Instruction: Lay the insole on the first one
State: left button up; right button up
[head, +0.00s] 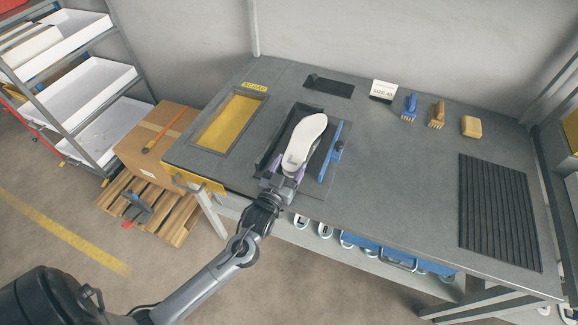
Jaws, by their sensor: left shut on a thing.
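A white insole (307,139) shows in the head view over the dark recessed tray (268,152) at the left-middle of the bench. My left gripper (287,172) is shut on the insole's near end, coming in from the front. The insole lies lengthwise, its far end pointing away from me and slightly right. I cannot tell whether it touches what is under it. The first insole is not distinguishable; the held one may hide it. My right gripper is not in view.
A blue clamp-like bar (331,152) stands just right of the insole. A yellow-bottomed scrap opening (229,122) is to the left. Brushes (410,106) (437,114), a yellow block (471,126) and a size card (383,90) stand at the back. A ribbed black mat (499,210) lies right; the bench middle is clear.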

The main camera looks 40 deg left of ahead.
pick_arm(q)
jog(key=shift+s+f, duration=0.15)
jog(key=shift+f, duration=0.65)
jog(key=o, duration=1)
jog(key=shift+f, duration=0.15)
jog(key=shift+o, duration=0.2)
jog(key=shift+r, duration=0.3)
jog(key=r+p+v, duration=0.1)
jog(key=p+v, duration=0.1)
jog(key=v, duration=0.9)
jog(key=shift+s+d+r, duration=0.25)
jog(key=shift+s, duration=0.1)
jog(key=shift+p, duration=0.3)
